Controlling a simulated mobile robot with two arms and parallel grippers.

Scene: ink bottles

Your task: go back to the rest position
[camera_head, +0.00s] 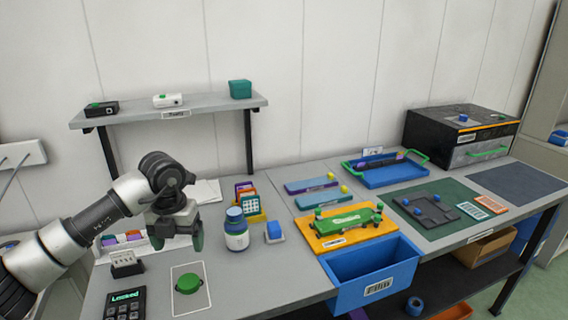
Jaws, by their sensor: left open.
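My left arm comes in from the left, and its gripper (177,240) hangs over the left part of the grey table. The gripper points down, with its green-padded fingers apart and nothing seen between them. A blue and white block (274,232) sits right of the bottle. My right gripper is not in view.
A shelf (200,110) with small boxes stands behind the arm. An open blue drawer (372,275) juts from the table front. An orange tray (318,241) and a blue tray (400,177) lie further right.

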